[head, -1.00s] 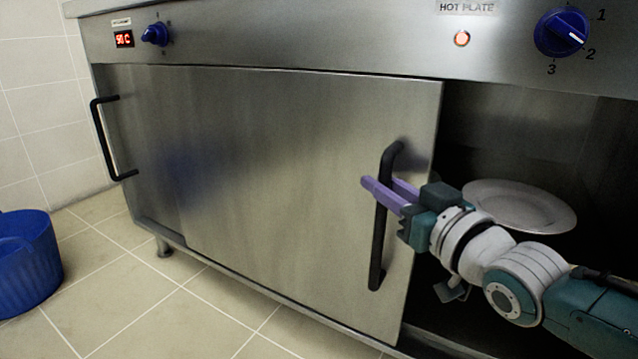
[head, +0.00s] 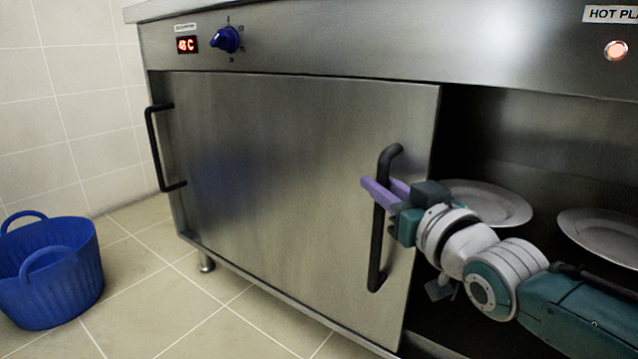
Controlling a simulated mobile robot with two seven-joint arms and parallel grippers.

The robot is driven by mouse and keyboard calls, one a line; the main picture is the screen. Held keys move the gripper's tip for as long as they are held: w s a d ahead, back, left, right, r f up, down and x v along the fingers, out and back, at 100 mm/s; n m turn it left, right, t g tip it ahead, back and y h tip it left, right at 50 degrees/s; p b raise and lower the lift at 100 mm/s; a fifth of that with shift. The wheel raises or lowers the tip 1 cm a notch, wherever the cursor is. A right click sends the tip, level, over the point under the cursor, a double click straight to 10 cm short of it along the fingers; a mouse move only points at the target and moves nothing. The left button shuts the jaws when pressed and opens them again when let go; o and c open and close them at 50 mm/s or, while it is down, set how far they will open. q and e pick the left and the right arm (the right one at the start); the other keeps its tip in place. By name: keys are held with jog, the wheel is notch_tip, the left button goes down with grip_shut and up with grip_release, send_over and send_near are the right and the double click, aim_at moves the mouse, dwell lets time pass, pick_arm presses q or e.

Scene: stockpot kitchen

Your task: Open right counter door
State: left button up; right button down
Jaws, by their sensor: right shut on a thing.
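The right counter door (head: 300,170) is a steel sliding panel, slid to the left across the counter front. The right side of the counter stands open and shows the dark inside. The door's black bar handle (head: 377,250) is upright near its right edge. My right gripper (head: 385,193), with purple fingers, is shut on this handle at its upper half. A second black handle (head: 157,150) shows at the left end of the counter, on a door mostly hidden behind the panel. My left gripper is not in view.
Two plates, one near my wrist (head: 490,200) and one farther right (head: 605,232), lie inside the open counter. A blue tub (head: 50,285) stands on the tiled floor at the left. A blue knob (head: 226,40) and a red display (head: 187,44) are on the panel above.

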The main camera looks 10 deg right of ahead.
jog(key=c, duration=0.8)
grip_release()
jog(key=shift+o, duration=0.2)
jog(key=shift+s+d+r+p, duration=0.1)
jog(key=shift+s+p, duration=0.2)
jog(key=s+d+p, duration=0.1)
jog(key=s+p, duration=0.4)
jog(key=s, duration=0.4)
jog(key=shift+s, duration=0.2)
jog(key=shift+p, duration=0.35)
